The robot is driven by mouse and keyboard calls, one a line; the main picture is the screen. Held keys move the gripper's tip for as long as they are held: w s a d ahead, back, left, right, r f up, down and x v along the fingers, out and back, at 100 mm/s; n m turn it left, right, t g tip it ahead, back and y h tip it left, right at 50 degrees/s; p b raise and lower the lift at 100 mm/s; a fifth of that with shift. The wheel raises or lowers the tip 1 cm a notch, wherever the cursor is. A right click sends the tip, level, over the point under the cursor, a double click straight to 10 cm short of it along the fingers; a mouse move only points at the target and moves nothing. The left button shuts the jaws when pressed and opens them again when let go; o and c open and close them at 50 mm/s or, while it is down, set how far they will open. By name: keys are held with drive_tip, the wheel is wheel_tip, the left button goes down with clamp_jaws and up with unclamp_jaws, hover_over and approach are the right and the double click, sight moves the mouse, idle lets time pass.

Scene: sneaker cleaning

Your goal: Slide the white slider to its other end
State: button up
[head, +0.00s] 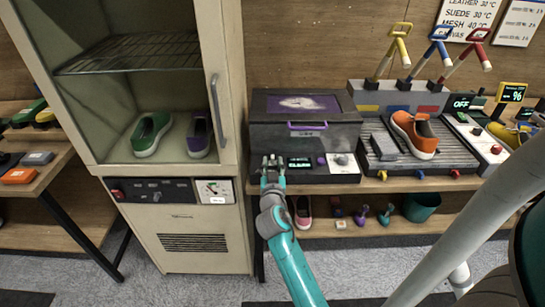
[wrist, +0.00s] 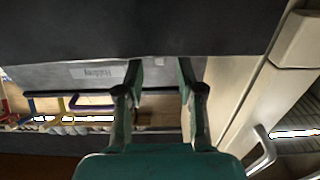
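My gripper (head: 272,162) is in front of the left end of a dark box (head: 305,128) with a purple handle, close to the box's front panel. In the wrist view its two fingers (wrist: 161,80) stand apart with nothing visible between them. A white panel (head: 345,172) with a small pale knob sits at the right of the box's front, right of a purple knob (head: 321,160). I cannot tell whether that pale part is the white slider. The part of the front panel behind my gripper is hidden.
A tall beige cabinet (head: 231,85) with a grey handle stands close on the left. A lit display (head: 299,163) is right of my gripper. An orange sneaker (head: 414,133) sits on a grey station further right. A shelf below holds a pink shoe and small items.

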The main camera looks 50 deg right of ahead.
sight(273, 158)
drive_tip(key=shift+x, duration=2)
clamp_jaws()
